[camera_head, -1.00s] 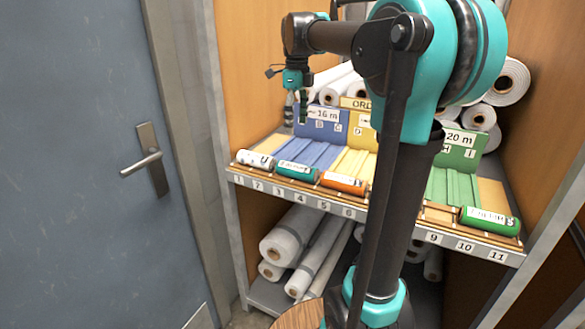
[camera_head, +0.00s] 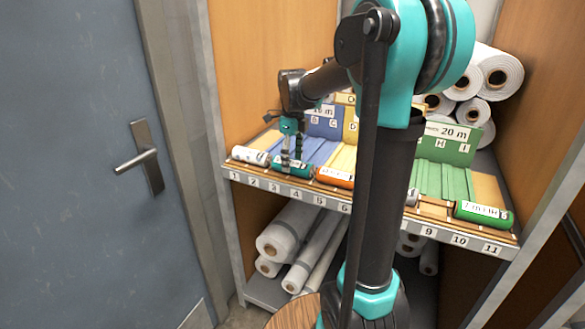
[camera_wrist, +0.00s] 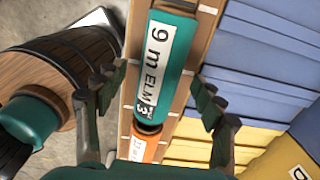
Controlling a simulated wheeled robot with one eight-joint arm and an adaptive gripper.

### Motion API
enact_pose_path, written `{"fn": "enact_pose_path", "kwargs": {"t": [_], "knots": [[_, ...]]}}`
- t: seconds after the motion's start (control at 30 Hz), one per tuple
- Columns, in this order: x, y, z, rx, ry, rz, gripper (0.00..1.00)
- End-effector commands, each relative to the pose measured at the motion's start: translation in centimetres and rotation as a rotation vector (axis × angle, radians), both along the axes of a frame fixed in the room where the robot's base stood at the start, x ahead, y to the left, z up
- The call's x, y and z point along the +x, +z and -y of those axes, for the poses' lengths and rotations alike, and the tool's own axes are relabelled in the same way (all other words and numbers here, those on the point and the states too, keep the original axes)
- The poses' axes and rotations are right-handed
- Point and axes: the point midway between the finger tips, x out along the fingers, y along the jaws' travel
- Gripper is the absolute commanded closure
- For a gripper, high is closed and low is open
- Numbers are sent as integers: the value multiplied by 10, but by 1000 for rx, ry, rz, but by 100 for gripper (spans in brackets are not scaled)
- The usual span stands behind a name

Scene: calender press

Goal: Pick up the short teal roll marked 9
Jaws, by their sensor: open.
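The short teal roll (camera_head: 301,170) lies on the front ledge of the shelf, between a white roll and an orange roll. In the wrist view the teal roll (camera_wrist: 165,55) has a white label reading "9 m ELM 3". My gripper (camera_head: 291,158) is at the teal roll in the head view and partly covers it. In the wrist view my open gripper (camera_wrist: 155,88) has one finger on each side of the roll, with gaps between. Nothing is held. I cannot tell how far down the fingertips reach.
The white roll (camera_head: 250,155) lies left of the teal one, the orange roll (camera_head: 335,177) right of it. A green roll (camera_head: 484,215) lies far right. Blue dividers (camera_wrist: 240,60) stand behind the ledge. My arm hides part of the shelf.

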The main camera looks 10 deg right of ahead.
Motion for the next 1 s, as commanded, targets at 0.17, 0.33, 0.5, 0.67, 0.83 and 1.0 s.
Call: {"fn": "enact_pose_path", "kwargs": {"t": [0.17, 0.33, 0.5, 0.67, 0.83, 1.0], "knots": [[0, -17, 0, 0, 0, 0, 31], [0, -18, 0, 0, 0, 0, 31], [0, -18, 0, 0, 0, 0, 42], [0, -18, 0, 0, 0, 0, 62], [0, -18, 0, 0, 0, 0, 83], [0, -18, 0, 0, 0, 0, 87]]}}
